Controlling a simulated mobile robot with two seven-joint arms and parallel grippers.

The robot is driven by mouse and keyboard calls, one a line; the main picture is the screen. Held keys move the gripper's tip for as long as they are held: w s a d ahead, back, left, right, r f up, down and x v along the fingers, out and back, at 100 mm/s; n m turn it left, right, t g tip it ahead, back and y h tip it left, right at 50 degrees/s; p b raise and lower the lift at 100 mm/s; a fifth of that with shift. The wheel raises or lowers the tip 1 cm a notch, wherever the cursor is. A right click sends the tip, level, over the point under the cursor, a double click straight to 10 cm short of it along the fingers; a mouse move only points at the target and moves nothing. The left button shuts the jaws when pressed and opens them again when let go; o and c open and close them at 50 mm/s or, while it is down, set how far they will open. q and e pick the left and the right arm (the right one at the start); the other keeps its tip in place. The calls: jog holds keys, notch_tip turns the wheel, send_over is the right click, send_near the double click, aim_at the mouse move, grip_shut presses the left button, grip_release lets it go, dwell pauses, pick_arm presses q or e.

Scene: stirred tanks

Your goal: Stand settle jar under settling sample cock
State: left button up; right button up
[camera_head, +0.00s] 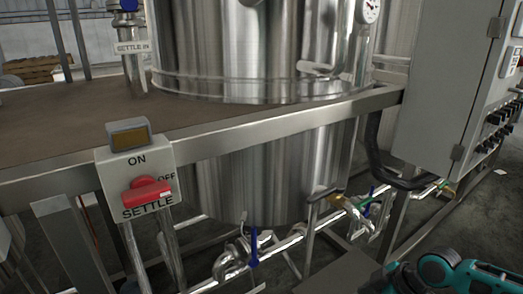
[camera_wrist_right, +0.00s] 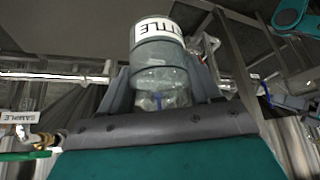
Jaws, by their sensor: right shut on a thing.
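The settle jar (camera_wrist_right: 158,52) is a clear cylinder with a white label reading "ETTLE", seen inverted in the right wrist view. My right gripper (camera_wrist_right: 162,88) is shut on it, a grey finger on each side. A brass cock (camera_wrist_right: 45,138) with a green handle and a "SAMPLE" tag (camera_wrist_right: 18,117) is at the left of that view, apart from the jar. In the head view, a brass cock with a green handle (camera_head: 352,209) is on the pipework below the tank (camera_head: 265,165). The jar is not visible there, and my left gripper is out of view.
A SETTLE switch box (camera_head: 137,185) with a red handle stands at the platform's front edge. Steel pipes with blue-handled valves (camera_head: 254,245) run low in front of the tank. A grey control cabinet (camera_head: 445,90) is at the right. Another brass fitting (camera_head: 447,190) sits below it.

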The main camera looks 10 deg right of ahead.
jog(key=w+a+r+m+t+h+p, duration=0.1)
jog(key=a+r+m, duration=0.4)
jog(key=r, duration=0.7)
jog(key=w+a+r+m+t+h+p, duration=0.1)
jog(key=a+r+m+h+p, duration=0.2)
jog(key=r, duration=0.9)
jog(key=a+m+p, duration=0.2)
jog(key=a, duration=0.1)
jog(key=shift+a+r+h, duration=0.15)
jog(key=shift+a+h, duration=0.05)
jog(key=shift+h, duration=0.1)
notch_tip(320, 180, up, 9)
jog(key=p, duration=1)
jog(key=shift+s+p, duration=0.1)
jog(key=shift+p, duration=0.3)
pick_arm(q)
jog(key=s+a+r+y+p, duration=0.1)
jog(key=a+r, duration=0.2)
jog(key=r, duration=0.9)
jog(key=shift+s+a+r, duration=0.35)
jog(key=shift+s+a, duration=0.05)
pick_arm(e)
jog(key=shift+r, duration=0.35)
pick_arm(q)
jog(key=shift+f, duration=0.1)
pick_arm(e)
jog(key=shift+a, duration=0.1)
